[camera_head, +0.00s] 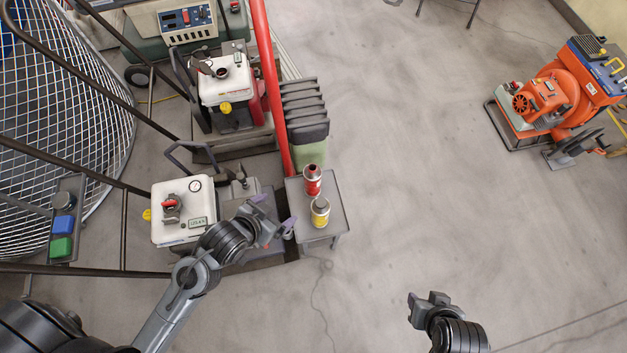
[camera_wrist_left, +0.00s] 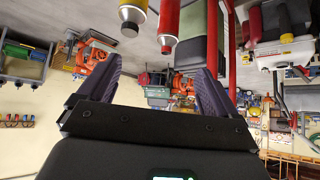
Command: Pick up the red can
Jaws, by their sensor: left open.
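The red can (camera_head: 312,180) stands upright on a small grey side table (camera_head: 341,190). A yellow can (camera_head: 320,213) stands just in front of it, nearer the camera. My left gripper (camera_head: 275,214) is open and empty, to the left of both cans and apart from them. In the left wrist view, which looks inverted, the red can (camera_wrist_left: 169,18) comes down from the top edge above the gap between my left fingers (camera_wrist_left: 160,67). The yellow can (camera_wrist_left: 132,18) is left of it. My right gripper (camera_head: 431,298) is away at the lower right with no can near it; its opening is unclear.
A white-topped machine (camera_head: 170,225) stands left of the table, behind my left arm. A red pole (camera_head: 270,85) and a stack of grey-green bins (camera_head: 305,110) rise behind the cans. Floor right of the table is clear, up to an orange machine (camera_head: 560,95).

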